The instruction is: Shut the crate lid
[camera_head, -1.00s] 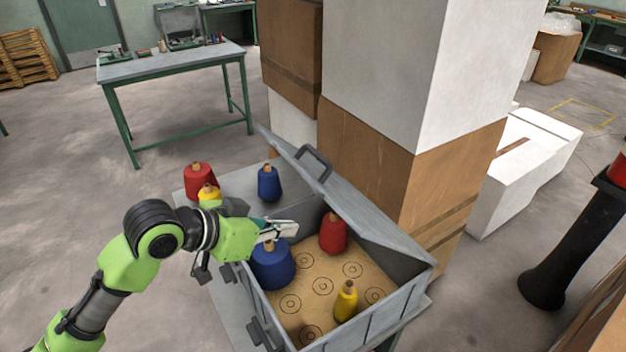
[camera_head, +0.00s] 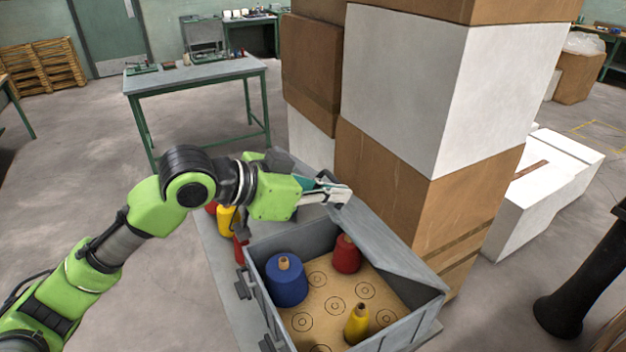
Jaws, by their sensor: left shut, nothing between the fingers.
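The grey crate (camera_head: 262,302) stands on a grey table (camera_head: 222,262). Its lid (camera_head: 390,245) is raised and leans at a slant along the far right side. Inside are a blue spool (camera_head: 286,283), a red spool (camera_head: 346,256) and a yellow spool (camera_head: 357,325) on a board marked with rings. My left gripper (camera_head: 343,194) is shut and empty, at the upper far end of the lid. It hides the lid handle, and I cannot tell whether it touches the lid. My right gripper is not in view.
Another yellow spool (camera_head: 227,220) and red spools stand on the table left of the crate, partly behind my arm. Stacked boxes (camera_head: 400,90) rise close behind the lid. A green-legged workbench (camera_head: 195,75) stands farther back.

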